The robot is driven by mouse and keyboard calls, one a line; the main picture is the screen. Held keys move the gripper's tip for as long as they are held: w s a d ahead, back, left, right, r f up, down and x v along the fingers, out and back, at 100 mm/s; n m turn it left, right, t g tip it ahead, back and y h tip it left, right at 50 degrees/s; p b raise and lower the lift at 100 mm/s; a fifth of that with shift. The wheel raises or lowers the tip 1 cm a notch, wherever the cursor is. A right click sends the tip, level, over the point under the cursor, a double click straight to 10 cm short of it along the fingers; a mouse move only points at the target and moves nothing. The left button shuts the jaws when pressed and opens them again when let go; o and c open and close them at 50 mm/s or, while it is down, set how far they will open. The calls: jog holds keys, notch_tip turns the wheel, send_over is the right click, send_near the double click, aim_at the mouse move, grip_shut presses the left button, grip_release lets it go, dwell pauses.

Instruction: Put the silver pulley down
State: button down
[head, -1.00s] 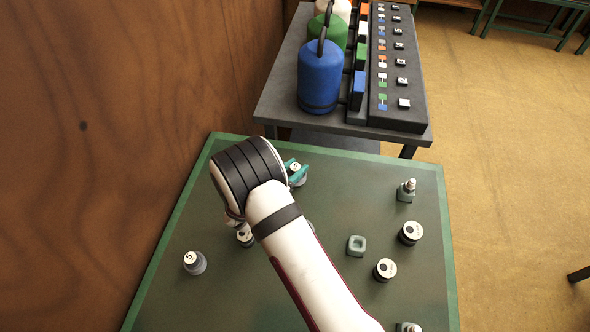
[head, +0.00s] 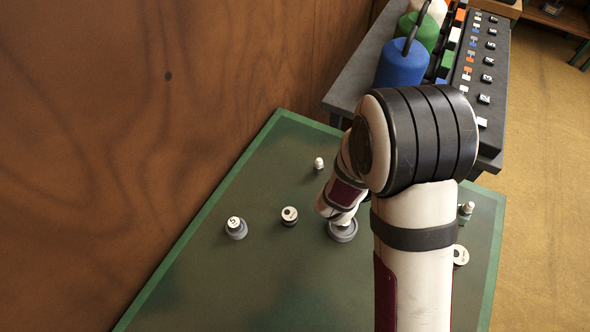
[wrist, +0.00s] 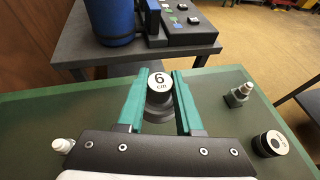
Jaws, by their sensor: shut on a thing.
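My gripper (wrist: 160,90), with teal fingers, is shut on the silver pulley (wrist: 160,112) in the wrist view. The pulley looks grey, with a white round top marked "6 cm", and stands about upright between the fingers. It is over the far part of the green table (wrist: 35,112). I cannot tell whether its base touches the table. In the head view my arm hides the fingers and the held pulley.
A "5" piece (head: 236,228), a dark white-topped piece (head: 290,215) and a small white-topped piece (head: 319,163) stand on the left half. A post (wrist: 238,95) and round piece (wrist: 270,143) stand right. Beyond is a dark bench (wrist: 70,65) with a blue canister (wrist: 108,20).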

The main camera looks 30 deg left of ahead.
jog(key=s+a+n+y, duration=0.2)
jog(key=s+a+y, duration=0.1)
jog(key=a, duration=0.4)
jog(key=s+a+n+y, duration=0.2)
jog(key=s+a, duration=0.1)
jog(key=a, duration=0.5)
jog(key=s+a+f, duration=0.1)
jog(key=a+f, duration=0.1)
jog(key=a, duration=0.1)
jog(key=s+a+f, duration=0.1)
jog(key=a+f, duration=0.1)
jog(key=a, duration=0.2)
jog(key=s+a+f, duration=0.1)
jog(key=a+f, duration=0.1)
jog(key=a, duration=0.1)
jog(key=shift+s+a+f, duration=0.2)
jog(key=shift+a+f, duration=0.15)
jog(key=shift+f, duration=1.95)
jog(key=c, duration=0.6)
grip_release()
jog(key=shift+f, duration=0.15)
